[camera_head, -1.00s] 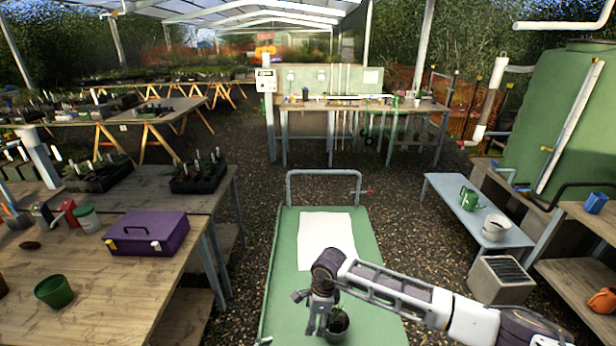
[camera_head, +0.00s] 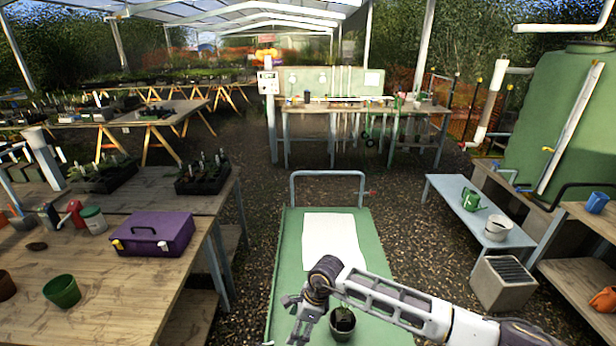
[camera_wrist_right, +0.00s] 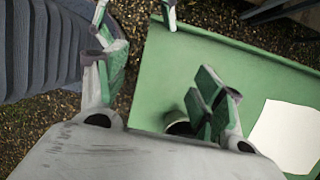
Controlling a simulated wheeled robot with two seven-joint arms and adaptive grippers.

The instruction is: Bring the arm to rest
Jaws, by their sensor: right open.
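My right arm comes in from the right in the head view. Its gripper (camera_head: 297,318) hangs over the green cart, just left of a small potted plant (camera_head: 343,322). The pot stands upright on the cart bed, apart from the fingers. In the right wrist view the gripper (camera_wrist_right: 160,85) is open, with its green-padded fingers spread and nothing between them. The pot (camera_wrist_right: 180,126) shows there partly hidden behind one finger. My left gripper is not in view.
The green cart (camera_head: 288,262) carries a white sheet (camera_head: 332,240) and has a grey push handle. A wooden bench (camera_head: 135,275) at left holds a purple toolbox (camera_head: 153,233) and a green pot (camera_head: 62,291). A grey bench (camera_head: 470,212) stands at right. Gravel floor lies between.

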